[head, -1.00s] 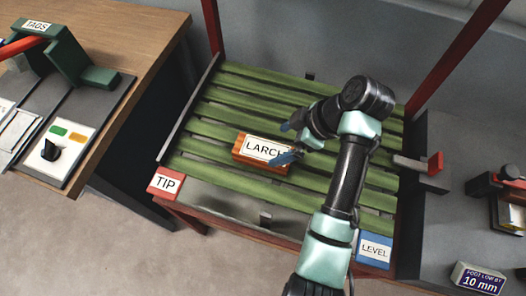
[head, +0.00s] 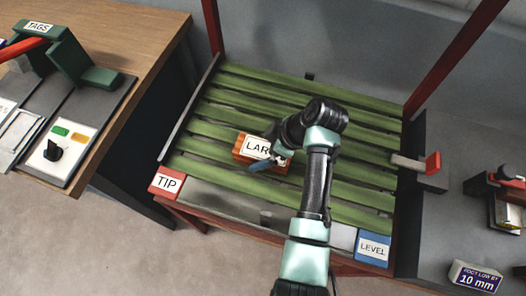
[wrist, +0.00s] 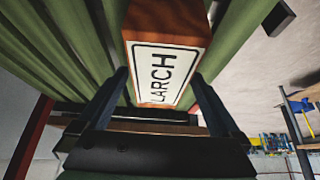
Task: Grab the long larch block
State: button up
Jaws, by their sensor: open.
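The larch block (head: 242,150) is reddish-brown wood with a white label reading LARCH. It lies on the green slatted rack in the head view, partly hidden behind my gripper (head: 268,162). In the wrist view the block (wrist: 172,22) lies ahead, with its label facing the camera. My gripper (wrist: 155,95) is open there, with one dark finger to the left of the block's near end and one to the right. I cannot tell whether either finger touches it.
The green slatted rack (head: 225,110) has a red TIP plate (head: 166,182) at left and a blue LEVEL plate (head: 373,249) at right. Red posts rise behind it. A red-ended lever (head: 432,163) sticks out at the right edge. A wooden bench (head: 150,40) stands at left.

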jog(key=shift+f, duration=0.25)
dwell(0.4)
jog(key=c, duration=1.6)
jog(key=shift+r, duration=0.15)
